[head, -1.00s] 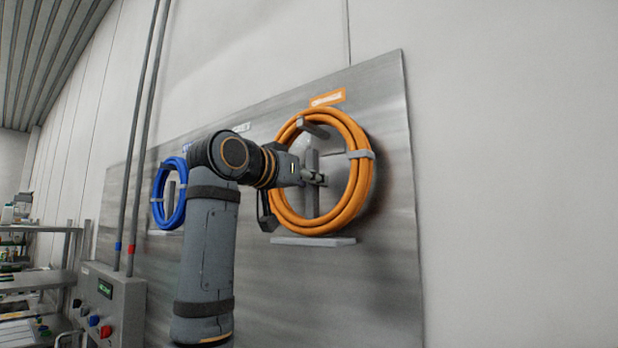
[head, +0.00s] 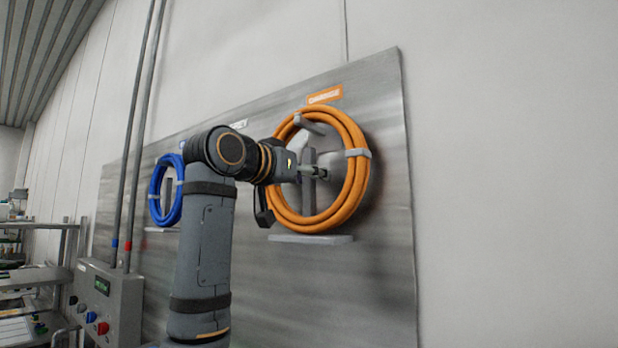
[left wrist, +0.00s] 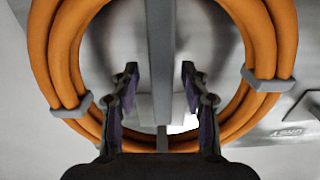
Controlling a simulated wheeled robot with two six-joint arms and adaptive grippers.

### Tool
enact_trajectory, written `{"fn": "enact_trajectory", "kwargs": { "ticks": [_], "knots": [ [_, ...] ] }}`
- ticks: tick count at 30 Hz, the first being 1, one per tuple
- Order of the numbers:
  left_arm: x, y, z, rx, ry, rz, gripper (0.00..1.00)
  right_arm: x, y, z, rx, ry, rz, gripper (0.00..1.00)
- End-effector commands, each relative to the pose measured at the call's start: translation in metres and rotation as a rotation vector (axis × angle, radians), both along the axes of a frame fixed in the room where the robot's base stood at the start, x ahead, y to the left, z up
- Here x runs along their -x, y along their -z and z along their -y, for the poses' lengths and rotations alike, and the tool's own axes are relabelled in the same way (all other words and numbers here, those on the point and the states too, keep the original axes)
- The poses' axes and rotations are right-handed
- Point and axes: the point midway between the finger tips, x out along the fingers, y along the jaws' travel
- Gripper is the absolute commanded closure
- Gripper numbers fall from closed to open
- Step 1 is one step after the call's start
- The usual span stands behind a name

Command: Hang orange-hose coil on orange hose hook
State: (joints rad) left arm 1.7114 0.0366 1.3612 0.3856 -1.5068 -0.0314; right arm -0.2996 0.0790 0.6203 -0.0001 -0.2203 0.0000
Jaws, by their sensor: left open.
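The orange-hose coil (head: 357,185) hangs upright against the metal panel, with a grey hook peg (head: 312,126) passing through its upper opening. My left gripper (head: 320,172) is in front of the middle of the coil, apart from the hose. In the left wrist view, its two fingers (left wrist: 160,82) are open and empty. A grey bar (left wrist: 161,50) shows in the space between and beyond them. The orange coil (left wrist: 262,45) surrounds the fingers in that view, with a grey band on each side. My right gripper is not in view.
A blue coil (head: 155,200) hangs farther left, partly behind my arm. An orange label (head: 325,95) is above the orange coil and a grey ledge (head: 312,239) below it. A control box (head: 110,310) and vertical pipes stand at left. The panel's right part is bare.

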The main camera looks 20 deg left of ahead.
Motion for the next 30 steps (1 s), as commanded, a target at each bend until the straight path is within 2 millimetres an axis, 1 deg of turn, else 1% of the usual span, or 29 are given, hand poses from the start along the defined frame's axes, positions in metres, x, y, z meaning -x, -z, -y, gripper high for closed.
{"fn": "enact_trajectory", "kwargs": {
  "ticks": [5, 8, 11, 15, 18, 21, 25, 30],
  "knots": [
    [0.0, 0.002, -0.001, -0.001, 0.0, -0.006, 0.54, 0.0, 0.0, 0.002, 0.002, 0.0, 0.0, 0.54],
    [0.011, 0.001, -0.004, 0.0, 0.0, -0.002, 0.54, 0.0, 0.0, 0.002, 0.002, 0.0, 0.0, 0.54],
    [0.031, 0.0, -0.013, -0.001, -0.003, 0.001, 0.54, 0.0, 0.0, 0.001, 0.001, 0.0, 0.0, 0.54],
    [0.065, 0.0, -0.024, 0.0, -0.003, 0.002, 0.54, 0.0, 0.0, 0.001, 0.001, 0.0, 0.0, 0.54],
    [0.085, 0.0, -0.032, -0.001, -0.002, 0.001, 0.54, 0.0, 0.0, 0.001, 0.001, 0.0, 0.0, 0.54],
    [0.101, 0.0, -0.037, 0.0, -0.002, 0.002, 0.54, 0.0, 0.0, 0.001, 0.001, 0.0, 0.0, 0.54],
    [0.111, 0.001, -0.041, 0.0, -0.001, 0.0, 0.54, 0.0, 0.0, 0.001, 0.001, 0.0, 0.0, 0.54],
    [0.113, 0.001, -0.041, 0.0, 0.0, -0.001, 0.54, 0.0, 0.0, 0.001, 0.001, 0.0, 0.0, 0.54]
  ]
}}
